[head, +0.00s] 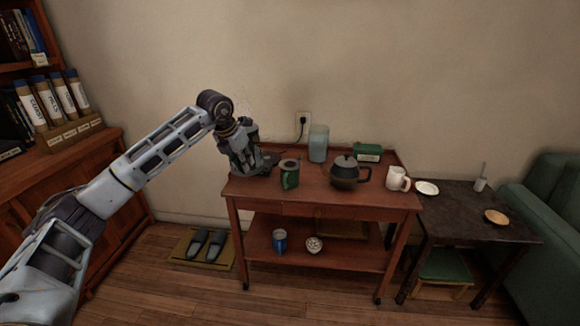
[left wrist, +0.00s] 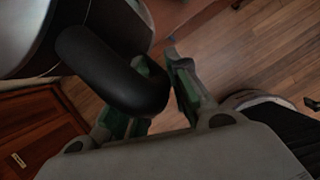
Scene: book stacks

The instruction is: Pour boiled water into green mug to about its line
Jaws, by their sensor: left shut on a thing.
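The green mug (head: 290,174) stands upright on the wooden trolley (head: 325,196), with a dark opening at its top. Its line and its contents are too small to make out. My left gripper (head: 247,160) is at the trolley's left end, just left of the mug. In the left wrist view its fingers (left wrist: 152,102) are shut on the black handle (left wrist: 118,70) of a kettle with a shiny metal body (left wrist: 30,28). In the head view the gripper hides most of the kettle, so I cannot tell whether it is lifted. My right gripper is not in view.
A translucent jar (head: 318,144), a green box (head: 367,152), a dark teapot (head: 346,173) and a white mug (head: 397,179) share the trolley top. A wall outlet (head: 303,120) has a black cord. A blue cup (head: 280,241) and a bowl (head: 314,245) sit below.

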